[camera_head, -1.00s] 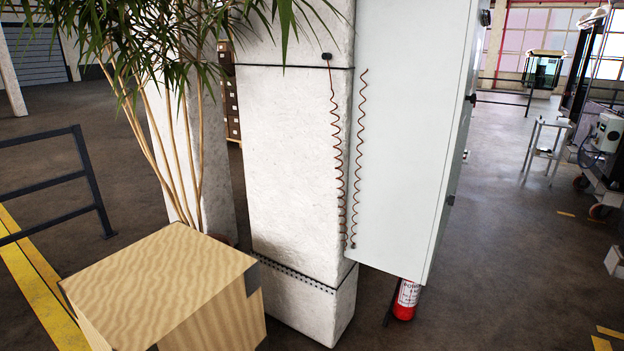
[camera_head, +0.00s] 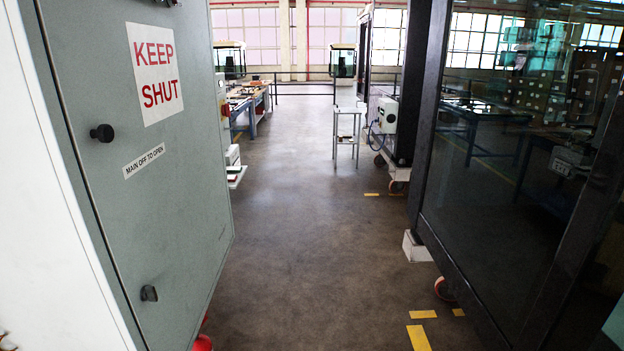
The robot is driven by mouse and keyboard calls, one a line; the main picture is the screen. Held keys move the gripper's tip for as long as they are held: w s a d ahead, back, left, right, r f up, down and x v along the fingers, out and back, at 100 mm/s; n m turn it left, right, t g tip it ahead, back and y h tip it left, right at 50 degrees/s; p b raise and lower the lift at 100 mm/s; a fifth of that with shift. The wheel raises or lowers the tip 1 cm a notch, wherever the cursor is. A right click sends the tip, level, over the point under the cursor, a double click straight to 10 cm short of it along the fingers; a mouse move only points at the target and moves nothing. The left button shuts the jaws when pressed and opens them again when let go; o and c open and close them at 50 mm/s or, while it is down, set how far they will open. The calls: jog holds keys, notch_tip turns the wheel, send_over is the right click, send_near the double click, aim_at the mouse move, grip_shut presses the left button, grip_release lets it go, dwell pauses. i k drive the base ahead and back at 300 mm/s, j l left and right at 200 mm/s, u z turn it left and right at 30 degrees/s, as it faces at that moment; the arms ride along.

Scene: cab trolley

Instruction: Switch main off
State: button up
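A grey-green cabinet door (camera_head: 175,220) fills the left of the head view, seen at a steep angle. It bears a white sign with red letters, "KEEP SHUT" (camera_head: 155,72), and a small label, "MAIN OFF TO OPEN" (camera_head: 144,160). A round black knob (camera_head: 103,133) sits to the left of the label. A small dark latch (camera_head: 149,293) is low on the door. A dark fitting (camera_head: 168,2) is cut off by the top edge; I cannot tell if it is the main switch. The door looks shut. My gripper is not in view.
A red fire extinguisher (camera_head: 203,343) shows partly below the cabinet. A tall dark glass-panelled machine (camera_head: 520,160) stands on the right. A clear floor aisle (camera_head: 290,230) runs between them. A small white stand (camera_head: 348,125) and a workbench (camera_head: 250,105) are farther back.

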aim_at(225, 111)
jog(key=i+l+u, duration=0.1)
jog(key=i, duration=0.4)
jog(key=i+l+u, duration=0.1)
jog(key=i, duration=0.4)
jog(key=i+l+u, duration=0.1)
jog(key=i+l, duration=0.15)
jog(key=i, duration=0.25)
jog(key=i+l+u, duration=0.6)
jog(key=i+u, duration=0.15)
jog(key=i, duration=0.1)
